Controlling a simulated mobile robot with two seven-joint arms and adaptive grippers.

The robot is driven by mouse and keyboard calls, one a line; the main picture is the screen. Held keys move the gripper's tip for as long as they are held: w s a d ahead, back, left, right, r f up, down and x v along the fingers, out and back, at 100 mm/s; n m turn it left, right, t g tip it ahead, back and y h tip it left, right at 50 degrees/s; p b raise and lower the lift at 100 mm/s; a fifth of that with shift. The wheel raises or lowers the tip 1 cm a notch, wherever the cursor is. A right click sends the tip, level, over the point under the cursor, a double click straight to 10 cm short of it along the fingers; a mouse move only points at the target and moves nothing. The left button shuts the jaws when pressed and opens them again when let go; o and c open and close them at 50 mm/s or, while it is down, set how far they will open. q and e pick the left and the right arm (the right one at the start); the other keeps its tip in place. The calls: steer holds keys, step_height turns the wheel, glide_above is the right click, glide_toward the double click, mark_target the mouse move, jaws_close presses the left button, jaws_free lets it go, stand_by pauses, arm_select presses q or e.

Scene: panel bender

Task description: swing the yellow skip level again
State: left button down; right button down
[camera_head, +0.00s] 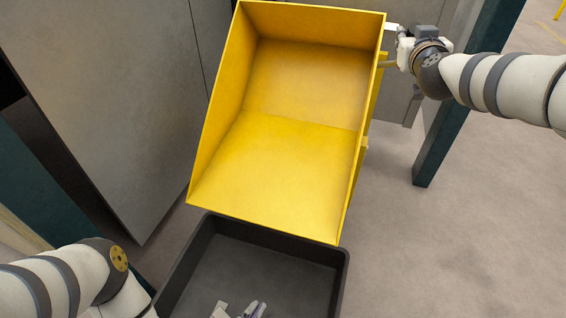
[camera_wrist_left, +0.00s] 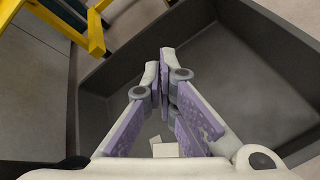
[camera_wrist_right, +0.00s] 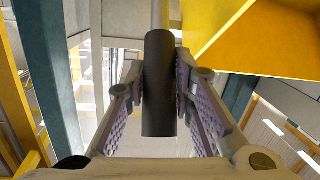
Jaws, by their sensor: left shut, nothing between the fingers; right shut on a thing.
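The yellow skip (camera_head: 300,95) is tipped forward in the head view, its open side facing me and its inside empty. Its lower lip hangs above the near dark bin (camera_head: 335,262). My right gripper (camera_head: 393,50) is at the skip's upper right side. In the right wrist view, its fingers (camera_wrist_right: 160,95) are shut on a black handle grip (camera_wrist_right: 158,75) on a bar beside the yellow skip wall (camera_wrist_right: 262,40). My left gripper (camera_head: 254,309) is shut and empty over the bin; its fingers also show in the left wrist view (camera_wrist_left: 165,60).
Small pale flat pieces (camera_wrist_left: 165,148) lie in the dark bin. A grey machine panel (camera_head: 110,90) stands left of the skip. A dark teal post (camera_head: 450,125) stands to the right, below my right arm. The floor (camera_head: 480,240) at right is clear.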

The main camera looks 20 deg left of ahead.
steer(key=shift+d+f, duration=0.1)
steer(key=shift+f, duration=0.05)
arm_select(q)
steer(key=w+d+r+n+t, duration=0.1)
steer(key=w+r+n, duration=0.2)
steer(key=w, duration=0.4)
steer(key=w+d+r+n+t+y, duration=0.1)
steer(key=w+r+n, duration=0.3)
steer(key=w, duration=0.4)
steer(key=shift+n+t+y, duration=0.3)
steer(key=shift+n+t, duration=0.1)
steer(key=shift+t, duration=0.1)
steer(key=shift+w, duration=0.1)
